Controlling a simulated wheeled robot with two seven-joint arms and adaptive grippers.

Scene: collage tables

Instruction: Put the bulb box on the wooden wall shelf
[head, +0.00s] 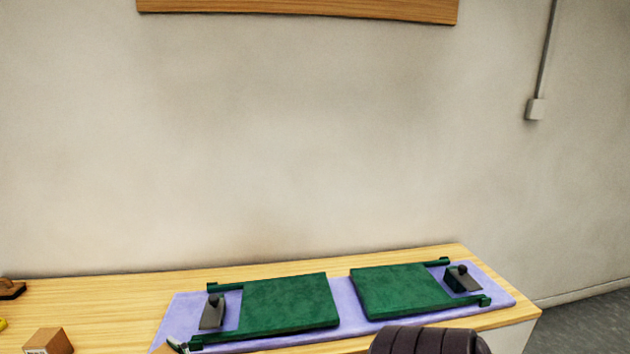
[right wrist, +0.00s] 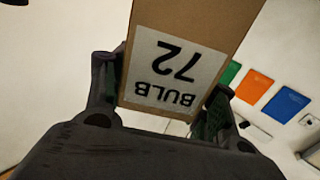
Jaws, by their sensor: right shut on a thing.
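The bulb box (right wrist: 185,65) is a brown carton with a white label reading "BULB 72", upside down in the right wrist view. My right gripper (right wrist: 160,92) is shut on it, with one finger on each side. The box's far end runs out of the top of that view. The wooden wall shelf (head: 298,10) shows in the head view only as a strip of wood at the top edge; its upper side is out of sight. My left gripper is not in view.
A wooden table (head: 110,287) stands against the wall. On it lie a lilac mat (head: 345,298) with two green boards (head: 290,305), (head: 402,290) and, at left, a small brown box (head: 48,341). The wall between table and shelf is bare. Coloured panels (right wrist: 254,86) show in the wrist view.

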